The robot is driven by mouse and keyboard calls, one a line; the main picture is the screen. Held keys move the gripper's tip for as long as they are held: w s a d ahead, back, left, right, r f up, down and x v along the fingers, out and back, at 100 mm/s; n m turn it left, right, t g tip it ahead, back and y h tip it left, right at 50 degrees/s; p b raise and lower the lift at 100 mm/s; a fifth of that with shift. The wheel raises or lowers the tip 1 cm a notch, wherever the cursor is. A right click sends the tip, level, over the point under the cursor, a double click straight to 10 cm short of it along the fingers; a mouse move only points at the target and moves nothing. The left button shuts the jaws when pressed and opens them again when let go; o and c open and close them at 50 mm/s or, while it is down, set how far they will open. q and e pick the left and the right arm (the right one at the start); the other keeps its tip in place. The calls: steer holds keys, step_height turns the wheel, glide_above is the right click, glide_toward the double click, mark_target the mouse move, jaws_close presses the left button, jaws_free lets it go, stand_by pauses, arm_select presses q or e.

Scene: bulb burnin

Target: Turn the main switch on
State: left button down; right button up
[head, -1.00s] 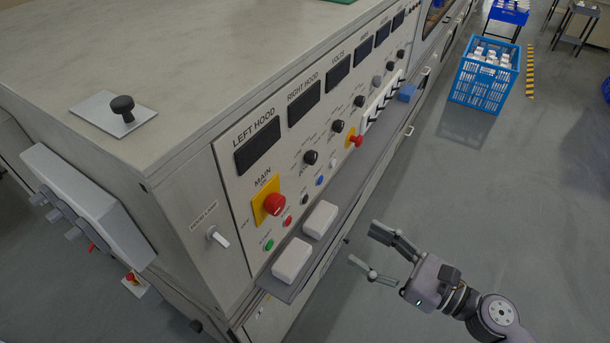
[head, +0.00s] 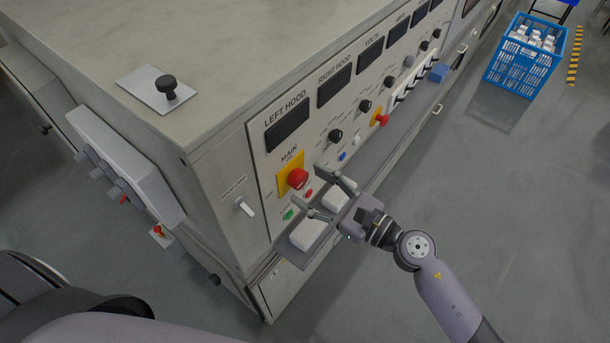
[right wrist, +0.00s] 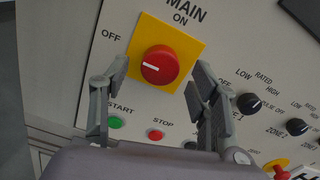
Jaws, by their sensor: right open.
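The main switch is a red round knob (head: 298,179) on a yellow plate (head: 284,172) at the near end of the panel. In the right wrist view the knob (right wrist: 160,65) has a white mark pointing left toward the OFF label; ON is printed above it. My right gripper (head: 308,186) is open and empty in front of the switch. Its fingers (right wrist: 161,70) appear on both sides of the knob in the right wrist view; whether they touch it I cannot tell. My left gripper is not in view.
Below the switch are a green START button (right wrist: 116,122) and a red STOP button (right wrist: 156,135). Two white blocks sit on the ledge under the gripper, the nearer one (head: 307,236) partly visible. A white lever (head: 244,207) is on the panel's left.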

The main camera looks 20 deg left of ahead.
steer(key=shift+x, duration=1.2)
steer(key=shift+c, duration=0.5)
steer(key=c, duration=1)
